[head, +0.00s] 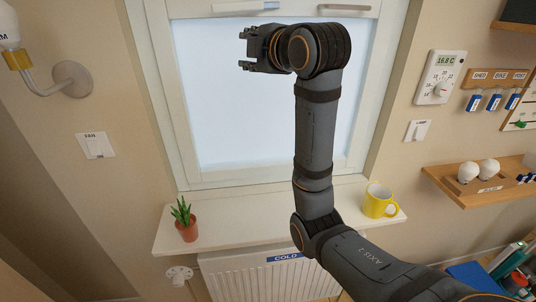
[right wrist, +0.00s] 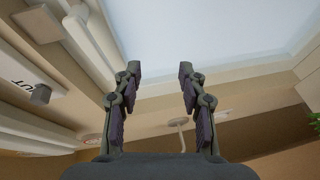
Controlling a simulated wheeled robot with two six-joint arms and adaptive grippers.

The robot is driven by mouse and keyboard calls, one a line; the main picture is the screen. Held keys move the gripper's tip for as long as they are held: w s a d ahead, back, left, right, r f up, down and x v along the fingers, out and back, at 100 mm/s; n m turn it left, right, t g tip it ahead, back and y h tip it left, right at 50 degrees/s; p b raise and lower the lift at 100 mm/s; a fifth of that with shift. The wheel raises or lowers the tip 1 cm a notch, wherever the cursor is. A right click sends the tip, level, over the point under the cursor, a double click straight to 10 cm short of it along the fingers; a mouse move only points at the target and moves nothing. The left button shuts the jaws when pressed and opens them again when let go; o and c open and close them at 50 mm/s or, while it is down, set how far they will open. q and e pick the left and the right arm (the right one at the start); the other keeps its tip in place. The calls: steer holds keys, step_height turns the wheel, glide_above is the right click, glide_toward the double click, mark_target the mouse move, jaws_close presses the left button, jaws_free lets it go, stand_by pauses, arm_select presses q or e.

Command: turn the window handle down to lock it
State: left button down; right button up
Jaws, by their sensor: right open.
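The white-framed window (head: 180,110) fills the upper middle of the head view. A pale grey horizontal bar (head: 345,8) that looks like a handle sits on the top rail, right of centre, cut near the picture's upper edge. A white piece (head: 245,6) sits on the top rail to its left; I cannot tell exactly which is the window handle. My right gripper (head: 245,50) is open and empty in front of the upper glass, pointing left, below and apart from both. Its two open fingers also show in the right wrist view (right wrist: 160,72), with nothing between them. My left gripper is not in view.
The sill (head: 280,212) below holds a potted plant (head: 185,220) and a yellow mug (head: 379,201). A radiator (head: 255,280) stands under it. A wall lamp (head: 55,83) is at left; a thermostat (head: 438,77) and a shelf with bulbs (head: 480,186) are at right.

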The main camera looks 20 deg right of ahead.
steer(key=s+d+f+m+g, duration=0.1)
steer(key=s+f+m+g, duration=0.1)
steer(key=f, duration=1.5)
steer(key=s+d+f+m+g+h, duration=0.1)
steer(key=s+f+m+g, duration=0.2)
steer(key=f, duration=1.4)
steer(key=m+g, duration=0.1)
steer(key=m, duration=0.2)
steer(key=shift+f+m+g, duration=0.3)
steer(key=shift+f+m, duration=0.05)
steer(key=shift+m, duration=0.05)
